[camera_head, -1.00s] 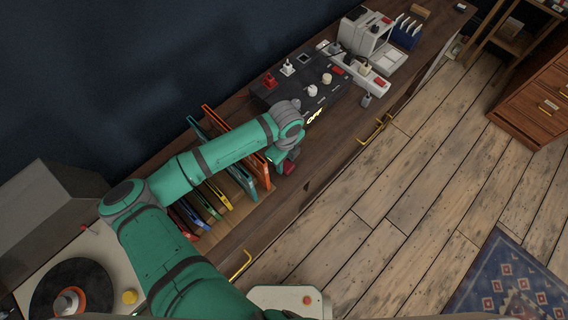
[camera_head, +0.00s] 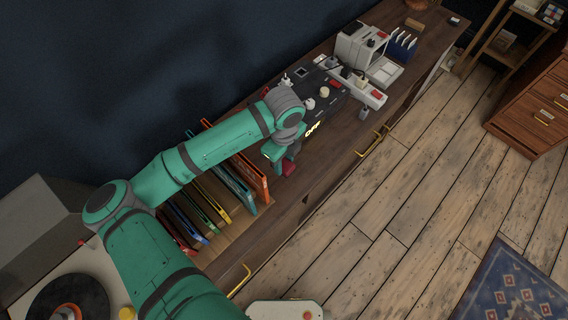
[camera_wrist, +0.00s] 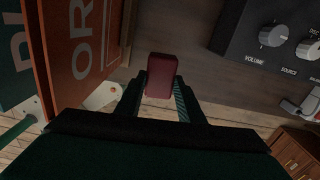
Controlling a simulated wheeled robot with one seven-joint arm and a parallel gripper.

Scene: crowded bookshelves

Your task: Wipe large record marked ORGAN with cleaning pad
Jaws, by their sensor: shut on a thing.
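My gripper (camera_wrist: 160,98) is shut on a dark red block, the cleaning pad (camera_wrist: 161,75), which sticks out beyond the fingertips. In the head view the red pad (camera_head: 288,168) shows below my wrist, just right of the record rack. The orange-red record with the letters "OR" (camera_wrist: 84,40) stands upright at the left of the wrist view; the rest of its word is cut off. It is the orange record (camera_head: 262,185) at the rack's right end in the head view. The pad is apart from it, to its right. My arm hides part of the rack.
Several other records, one teal (camera_head: 236,190) and one yellow (camera_head: 215,197), stand in the rack. A dark amplifier with knobs (camera_wrist: 280,35) is close on the right. A turntable (camera_head: 66,300) is at lower left. Bare cabinet top lies between rack and amplifier.

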